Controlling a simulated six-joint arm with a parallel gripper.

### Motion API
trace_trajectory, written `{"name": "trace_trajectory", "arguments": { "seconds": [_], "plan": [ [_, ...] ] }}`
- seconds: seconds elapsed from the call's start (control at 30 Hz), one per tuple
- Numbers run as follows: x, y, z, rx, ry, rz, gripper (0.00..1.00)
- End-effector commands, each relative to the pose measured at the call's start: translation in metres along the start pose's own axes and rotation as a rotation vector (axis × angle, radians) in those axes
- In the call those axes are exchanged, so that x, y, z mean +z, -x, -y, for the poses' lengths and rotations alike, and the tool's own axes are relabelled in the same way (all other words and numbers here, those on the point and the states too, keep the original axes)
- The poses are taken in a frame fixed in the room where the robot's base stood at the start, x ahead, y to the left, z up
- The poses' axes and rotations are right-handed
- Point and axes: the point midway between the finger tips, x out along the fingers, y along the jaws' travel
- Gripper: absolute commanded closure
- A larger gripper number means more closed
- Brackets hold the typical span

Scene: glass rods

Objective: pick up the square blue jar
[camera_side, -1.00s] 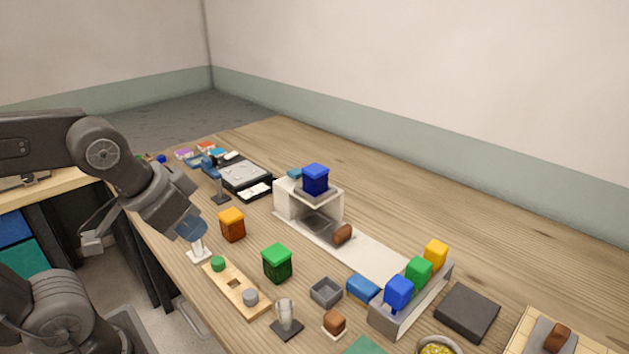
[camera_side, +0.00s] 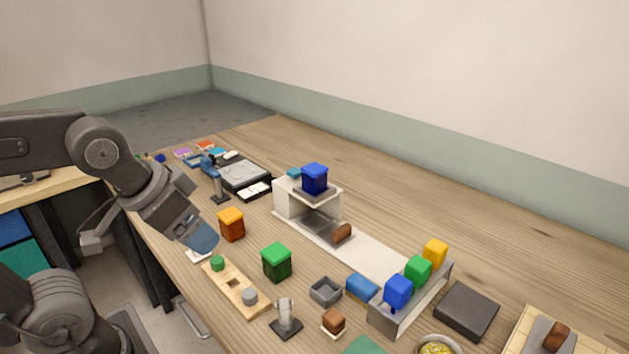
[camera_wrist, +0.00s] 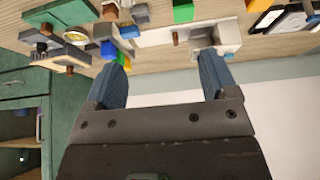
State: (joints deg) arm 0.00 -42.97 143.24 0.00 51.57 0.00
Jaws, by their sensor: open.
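The square blue jar (camera_side: 315,178) stands upright on the raised platform of a white stand (camera_side: 290,204) in the side view. I cannot clearly make it out in the wrist view. My gripper (camera_side: 204,240) is at the left edge of the table, left of and lower in the picture than the jar, well apart from it. In the wrist view my gripper (camera_wrist: 160,62) has its two blue fingers spread wide, with nothing between them.
An orange jar (camera_side: 231,225) and a green jar (camera_side: 276,262) stand between my gripper and the middle of the table. A wooden board (camera_side: 236,285) lies in front. A grey tray (camera_side: 407,310) holds blue, green and yellow pieces.

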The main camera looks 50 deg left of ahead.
Motion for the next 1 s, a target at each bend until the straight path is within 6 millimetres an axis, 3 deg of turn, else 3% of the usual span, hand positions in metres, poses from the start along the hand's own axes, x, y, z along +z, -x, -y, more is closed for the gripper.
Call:
{"name": "trace_trajectory", "arguments": {
  "seconds": [0.27,0.43,0.7,1.0],
  "plan": [
    [-0.001,0.000,0.000,-0.001,0.000,-0.001,0.15],
    [-0.022,-0.017,0.010,-0.034,0.014,-0.056,0.15],
    [-0.103,-0.084,0.055,-0.138,0.019,-0.325,0.15],
    [-0.156,-0.155,0.099,-0.145,-0.019,-0.653,0.15]
  ]
}}
